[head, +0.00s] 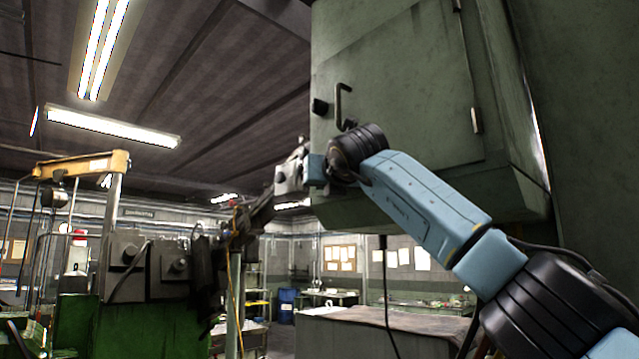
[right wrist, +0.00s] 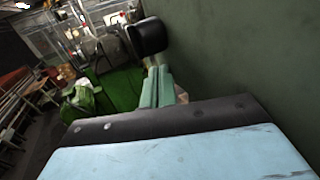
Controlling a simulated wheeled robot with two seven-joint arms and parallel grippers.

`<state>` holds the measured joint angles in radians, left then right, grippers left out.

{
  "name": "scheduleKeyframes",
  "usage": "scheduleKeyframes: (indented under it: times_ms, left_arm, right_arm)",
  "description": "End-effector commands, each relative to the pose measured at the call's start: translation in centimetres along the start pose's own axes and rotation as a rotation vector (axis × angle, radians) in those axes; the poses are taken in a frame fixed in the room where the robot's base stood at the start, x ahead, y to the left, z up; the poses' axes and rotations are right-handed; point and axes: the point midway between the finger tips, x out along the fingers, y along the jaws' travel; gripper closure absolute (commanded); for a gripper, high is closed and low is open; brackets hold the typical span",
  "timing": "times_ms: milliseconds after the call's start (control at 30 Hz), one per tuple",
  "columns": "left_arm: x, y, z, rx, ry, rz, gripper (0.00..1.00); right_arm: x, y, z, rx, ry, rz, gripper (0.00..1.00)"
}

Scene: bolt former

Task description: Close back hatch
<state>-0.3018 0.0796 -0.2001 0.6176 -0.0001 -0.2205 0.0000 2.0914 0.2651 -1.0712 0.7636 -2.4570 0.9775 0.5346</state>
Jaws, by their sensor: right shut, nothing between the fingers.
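The hatch (head: 405,85) is a green metal door on the front of a green cabinet (head: 515,110) high at the right of the head view. It has a dark bent handle (head: 342,103) and a black knob (head: 319,106) near its left edge, and hinges on its right. It looks about flush with the cabinet, but I cannot tell if a small gap is left. My right arm crosses in front of its lower part. My right gripper (right wrist: 157,82) is shut and empty, beside a green surface, with a black block (right wrist: 147,37) just beyond its fingertips. My left gripper is out of view.
A machine with grey blocks (head: 150,268) and a green base (head: 75,325) stands at the left. A bench (head: 375,328) is below the cabinet, with a blue barrel (head: 287,305) behind. A dark cable hangs under the cabinet.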

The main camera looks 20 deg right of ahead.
Motion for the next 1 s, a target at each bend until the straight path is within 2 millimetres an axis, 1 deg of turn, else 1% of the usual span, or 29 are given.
scheduleKeyframes:
  times_ms: [233, 367, 533, 633, 800, 900, 1000]
  left_arm:
    - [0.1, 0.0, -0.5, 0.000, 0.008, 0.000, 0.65]
    - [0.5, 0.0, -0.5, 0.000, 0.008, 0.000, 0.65]
    - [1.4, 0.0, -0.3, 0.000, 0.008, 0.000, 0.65]
    - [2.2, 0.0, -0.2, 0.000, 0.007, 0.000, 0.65]
    - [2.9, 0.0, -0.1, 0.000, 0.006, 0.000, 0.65]
    - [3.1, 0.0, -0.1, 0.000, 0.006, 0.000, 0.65]
    - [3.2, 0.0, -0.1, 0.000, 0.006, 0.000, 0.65]
  right_arm:
    - [-0.1, 0.1, 0.0, 0.000, -0.001, 0.000, 1.00]
    - [-0.5, 1.3, 0.0, -0.002, -0.002, 0.002, 1.00]
    - [-1.8, 4.6, -0.1, -0.005, -0.003, 0.004, 1.00]
    - [-3.0, 6.7, -0.2, -0.004, -0.003, 0.004, 1.00]
    - [-4.6, 9.9, -0.1, -0.003, -0.002, 0.003, 1.00]
    - [-5.3, 11.2, -0.1, -0.002, -0.001, 0.002, 1.00]
    - [-5.8, 12.0, 0.0, -0.001, -0.001, 0.002, 1.00]
